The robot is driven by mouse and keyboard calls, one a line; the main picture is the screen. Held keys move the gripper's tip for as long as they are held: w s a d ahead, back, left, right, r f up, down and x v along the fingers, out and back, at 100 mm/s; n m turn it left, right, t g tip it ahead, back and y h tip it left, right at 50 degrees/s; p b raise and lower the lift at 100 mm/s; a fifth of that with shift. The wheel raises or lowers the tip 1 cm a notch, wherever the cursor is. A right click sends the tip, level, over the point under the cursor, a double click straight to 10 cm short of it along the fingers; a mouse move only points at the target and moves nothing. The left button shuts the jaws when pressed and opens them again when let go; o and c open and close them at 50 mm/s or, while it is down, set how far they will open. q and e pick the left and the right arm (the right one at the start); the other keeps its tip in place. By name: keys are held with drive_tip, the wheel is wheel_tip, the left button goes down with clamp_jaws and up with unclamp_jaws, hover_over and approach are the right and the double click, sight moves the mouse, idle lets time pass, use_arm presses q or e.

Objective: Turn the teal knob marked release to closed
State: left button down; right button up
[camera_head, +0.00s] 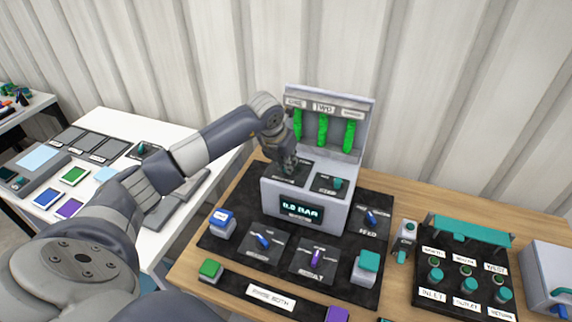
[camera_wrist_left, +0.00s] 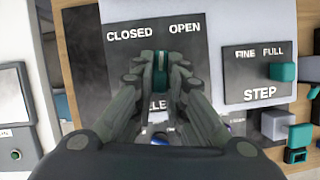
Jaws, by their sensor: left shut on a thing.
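The teal knob (camera_wrist_left: 160,72) sits on a dark plate (camera_wrist_left: 185,50) lettered CLOSED at upper left and OPEN at upper right. The lower word is mostly covered by my fingers; only a few letters such as "LE" show. My left gripper (camera_wrist_left: 160,85) is shut on the knob, one finger on each side. The knob's visible end points up the picture, between the two words. In the head view my left gripper (camera_head: 287,164) reaches down onto the left top of the grey console (camera_head: 330,212) and hides the knob. My right gripper is not in view.
A teal STEP knob (camera_wrist_left: 282,71) marked FINE and FULL is close on the right. Behind the gripper stands an upright panel (camera_head: 365,112) with green bars. The console display (camera_head: 300,208) appears to read 0.0 BAR. Blue, purple and teal controls surround the console on a black mat.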

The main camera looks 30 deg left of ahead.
use_arm(q)
drive_tip(key=n+b, duration=0.1)
drive_tip(key=n+y, duration=0.1)
drive_tip(key=n, duration=0.1)
drive_tip(key=n+b, duration=0.1)
drive_tip(key=shift+w+d+n+y+b, duration=0.2)
drive_tip(key=shift+d+n+y+b, duration=0.1)
drive_tip(key=shift+y+b, duration=0.1)
drive_tip(key=n+g+y+b, duration=0.1)
drive_tip(key=n+b, duration=0.1)
drive_tip(key=n, duration=0.2)
drive_tip(key=shift+r, duration=0.1)
drive_tip(key=shift+w+n, duration=0.1)
drive_tip(key=shift+n, duration=0.3)
drive_tip(key=c, duration=1.6)
unclamp_jaws()
drive_tip(key=shift+c, duration=0.2)
drive_tip(key=shift+d, duration=0.1)
drive_tip(key=v, duration=1.2)
drive_tip(key=shift+w, duration=0.2)
drive_tip(key=shift+d, duration=0.15)
